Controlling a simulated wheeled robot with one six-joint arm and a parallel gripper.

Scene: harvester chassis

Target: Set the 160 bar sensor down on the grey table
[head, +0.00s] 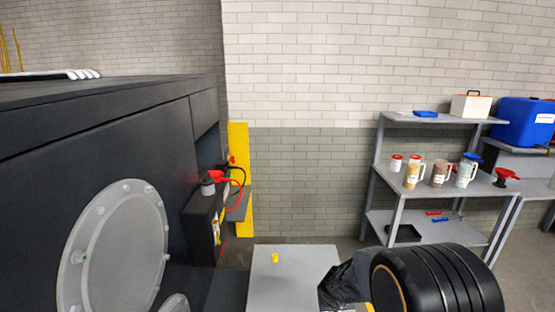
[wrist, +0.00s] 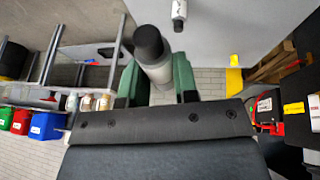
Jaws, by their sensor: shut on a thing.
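In the wrist view my gripper (wrist: 158,82) is shut, its green fingers on either side of a light grey cylinder with a black end, which I take as the 160 bar sensor (wrist: 157,70). Its label cannot be read. The grey table (head: 268,290) is low in the middle of the head view, with a small yellow piece (head: 275,258) on it. A grey surface (wrist: 225,28), likely that table, fills the top of the wrist view. My gripper and the held sensor do not show in the head view. Contact with the table cannot be told.
A second, smaller cylinder (wrist: 179,13) with a dark end shows on the grey surface. The dark chassis (head: 90,130) stands at left, with a red cable (head: 238,190) and a yellow post (head: 239,145) beside it. A shelf (head: 443,178) with jugs stands at right.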

